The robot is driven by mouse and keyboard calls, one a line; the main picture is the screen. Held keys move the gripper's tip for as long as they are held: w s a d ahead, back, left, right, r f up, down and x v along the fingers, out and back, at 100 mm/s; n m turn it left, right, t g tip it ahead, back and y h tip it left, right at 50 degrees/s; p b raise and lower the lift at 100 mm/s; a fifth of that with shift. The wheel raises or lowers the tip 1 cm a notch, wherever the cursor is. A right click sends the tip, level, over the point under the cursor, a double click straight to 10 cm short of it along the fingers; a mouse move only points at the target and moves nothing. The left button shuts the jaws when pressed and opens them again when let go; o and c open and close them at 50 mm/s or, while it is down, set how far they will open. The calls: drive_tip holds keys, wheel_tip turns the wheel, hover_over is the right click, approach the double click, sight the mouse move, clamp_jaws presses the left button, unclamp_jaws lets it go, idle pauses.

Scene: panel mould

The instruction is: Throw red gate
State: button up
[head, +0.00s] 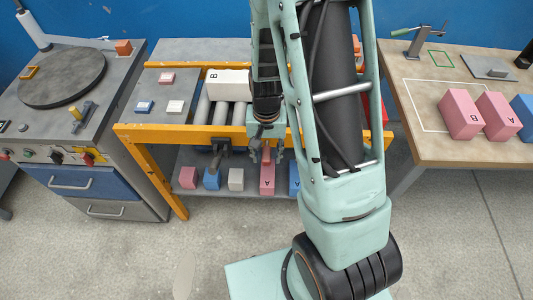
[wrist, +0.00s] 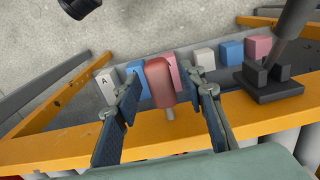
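A red rounded handle (wrist: 159,82) on a short grey stem stands at the yellow front rail (wrist: 170,140) in the wrist view. My gripper (wrist: 163,105) is open, with one finger on each side of the handle. Gaps show between the fingers and the handle, so it is not gripped. In the head view my gripper (head: 266,158) points down at the front rail (head: 190,133) of the roller table. The handle is hard to make out there. My arm hides much of the table's right part, including most of a red piece (head: 376,110).
A black lever fixture (wrist: 270,85) sits on the rail right of the gripper in the wrist view. A white block marked B (head: 225,80) lies on the rollers. Several coloured blocks, including a white one (head: 236,179), stand on the lower shelf. Side benches flank the table.

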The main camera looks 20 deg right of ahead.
wheel_tip(320, 180, up, 12)
idle(0.6)
idle(0.5)
